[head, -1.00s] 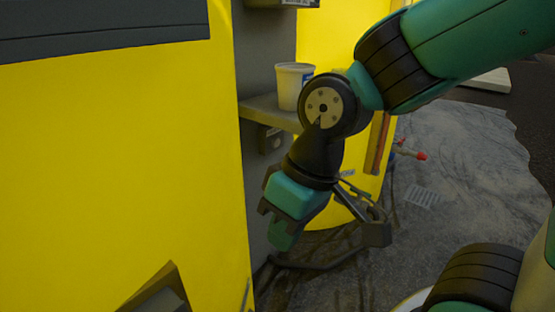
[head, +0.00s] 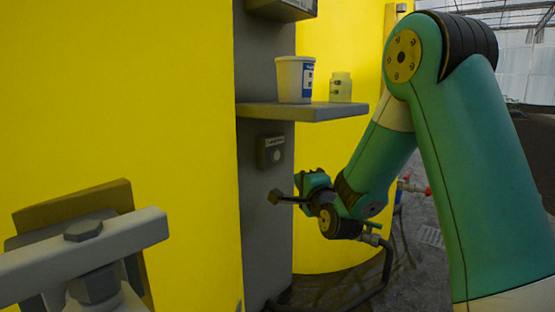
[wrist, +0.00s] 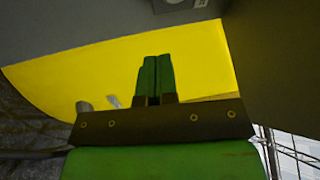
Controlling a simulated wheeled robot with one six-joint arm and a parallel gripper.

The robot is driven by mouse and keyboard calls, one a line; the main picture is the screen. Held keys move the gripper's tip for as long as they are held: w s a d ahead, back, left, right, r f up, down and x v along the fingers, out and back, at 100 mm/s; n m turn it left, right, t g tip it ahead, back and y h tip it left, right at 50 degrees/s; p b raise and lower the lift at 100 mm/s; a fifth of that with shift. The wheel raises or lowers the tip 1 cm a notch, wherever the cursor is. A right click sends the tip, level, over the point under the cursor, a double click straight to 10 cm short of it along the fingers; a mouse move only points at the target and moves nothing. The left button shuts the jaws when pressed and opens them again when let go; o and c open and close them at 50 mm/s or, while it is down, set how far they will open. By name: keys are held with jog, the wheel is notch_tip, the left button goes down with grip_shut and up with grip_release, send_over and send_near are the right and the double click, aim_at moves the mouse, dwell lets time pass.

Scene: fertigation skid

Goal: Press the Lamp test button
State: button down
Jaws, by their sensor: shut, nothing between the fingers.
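A small grey box with a pale round button (head: 275,156) and a label too small to read surely is on the grey post, just under the shelf. It looks like the Lamp test button. In the wrist view, part of a grey box with a round feature (wrist: 199,3) is cut off by the top edge. My gripper (head: 303,179) is below and to the right of the button in the head view, apart from it. Its green fingers (wrist: 155,58) are together and empty in the wrist view, pointing towards the top.
Yellow tanks (head: 120,120) stand on both sides of the grey post (head: 262,235). A grey valve-like fitting (head: 85,255) is at lower left.

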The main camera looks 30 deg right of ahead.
aim_at(277, 156)
jog(key=d+r+m+t+h, duration=0.1)
jog(key=m, duration=0.1)
jog(key=d+r+m+h, duration=0.1)
jog(key=m, duration=0.1)
jog(key=s+d+r+m+t+h, duration=0.1)
jog(key=m+h, duration=0.1)
jog(key=shift+d+r+t, duration=0.15)
jog(key=shift+d+t, duration=0.15)
jog(key=shift+d, duration=0.1)
jog(key=w+a+p, duration=0.3)
jog(key=w+p, duration=0.5)
jog(key=p, duration=0.2)
jog(key=shift+w, duration=0.1)
dwell(1.6)
jog(key=shift+w+a+p, duration=0.15)
jog(key=shift+w+p, duration=0.25)
jog(key=shift+p, duration=0.05)
